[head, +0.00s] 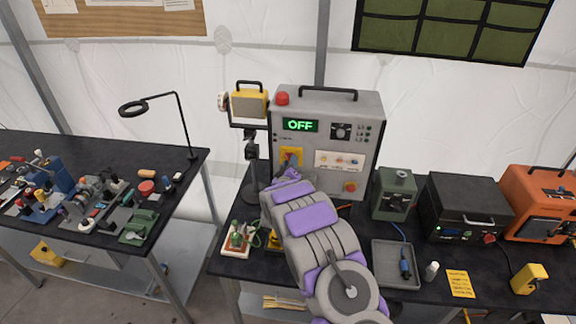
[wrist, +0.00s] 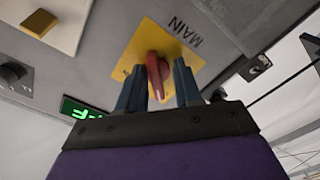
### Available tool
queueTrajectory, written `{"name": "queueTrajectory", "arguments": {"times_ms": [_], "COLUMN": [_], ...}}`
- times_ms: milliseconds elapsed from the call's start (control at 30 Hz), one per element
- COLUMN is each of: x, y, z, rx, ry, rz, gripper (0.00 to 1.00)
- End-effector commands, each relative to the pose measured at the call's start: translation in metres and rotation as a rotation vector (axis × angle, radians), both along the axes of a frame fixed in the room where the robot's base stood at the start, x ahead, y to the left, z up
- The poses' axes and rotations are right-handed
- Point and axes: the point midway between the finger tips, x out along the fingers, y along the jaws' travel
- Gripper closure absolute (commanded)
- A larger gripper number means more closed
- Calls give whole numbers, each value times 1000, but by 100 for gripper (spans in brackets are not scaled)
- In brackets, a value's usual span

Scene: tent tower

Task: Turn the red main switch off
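The main switch is a red handle (wrist: 157,75) on a yellow plate (wrist: 140,48) marked MAIN. The plate (head: 291,157) also shows on the front of the grey cabinet (head: 370,110) in the head view, with the handle small and partly hidden. My gripper (wrist: 157,88) is open, with one dark blue finger on each side of the red handle and gaps visible beside it. The handle points out between the fingers, roughly along them in the wrist picture. A green display (head: 300,125) on the cabinet reads OFF.
The cabinet also has a red lamp (head: 282,98) on top, a dark knob (head: 341,131) and a red button on yellow (head: 350,186). A yellow lamp (head: 249,104) stands close to its left. A grey tray (head: 395,281) and a small green box (head: 395,194) are right of my arm.

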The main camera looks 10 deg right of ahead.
Motion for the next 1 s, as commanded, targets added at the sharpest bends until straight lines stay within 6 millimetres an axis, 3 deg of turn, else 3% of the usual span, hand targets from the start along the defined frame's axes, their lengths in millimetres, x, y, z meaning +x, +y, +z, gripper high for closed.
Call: {"name": "queueTrajectory", "arguments": {"times_ms": [567, 1000], "x": [-3, -61], "y": [-2, 24], "z": [3, 2], "rx": [1, -3], "ry": [-7, -2], "rz": [-5, 1], "gripper": [62, 62]}}
